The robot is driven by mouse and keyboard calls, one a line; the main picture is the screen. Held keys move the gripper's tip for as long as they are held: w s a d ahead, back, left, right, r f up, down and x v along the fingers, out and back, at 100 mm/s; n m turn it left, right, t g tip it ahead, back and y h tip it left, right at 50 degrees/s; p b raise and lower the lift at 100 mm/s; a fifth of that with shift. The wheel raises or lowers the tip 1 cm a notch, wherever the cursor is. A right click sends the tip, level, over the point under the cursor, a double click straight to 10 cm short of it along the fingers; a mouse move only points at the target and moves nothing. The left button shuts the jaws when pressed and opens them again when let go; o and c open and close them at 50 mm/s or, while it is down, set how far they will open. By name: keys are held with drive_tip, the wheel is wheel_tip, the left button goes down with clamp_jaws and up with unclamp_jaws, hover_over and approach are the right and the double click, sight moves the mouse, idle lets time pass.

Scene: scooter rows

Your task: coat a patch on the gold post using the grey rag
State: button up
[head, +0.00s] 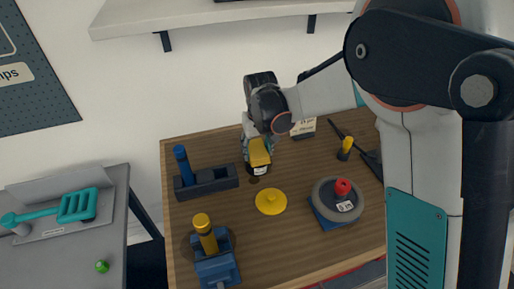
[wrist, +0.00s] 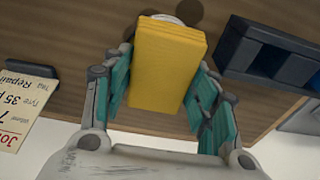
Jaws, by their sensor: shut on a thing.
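My gripper (head: 258,143) is shut on a yellow block (head: 260,153), perhaps a folded cloth. The block fills the space between the teal finger pads in the wrist view (wrist: 167,65). I see no rag that is clearly grey. A small dark tin with a white label (head: 260,170) is right below the block; I cannot tell if they touch. A gold post (head: 205,233) with a rounded top stands in a blue vise (head: 217,270) at the bench's front left, away from my gripper. No patch on it can be made out.
On the wooden bench (head: 290,235) are a dark block holding a blue-handled tool (head: 182,165), a yellow lidlike disc (head: 271,201), a grey wheel (head: 325,205) with a red knob, and a small yellow post (head: 345,147). A card (head: 303,129) stands behind. A shelf (head: 200,15) overhangs the back.

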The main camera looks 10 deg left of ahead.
sight(257, 149)
drive_tip(key=shift+r+p, duration=1.85)
drive_tip(key=shift+r, duration=1.5)
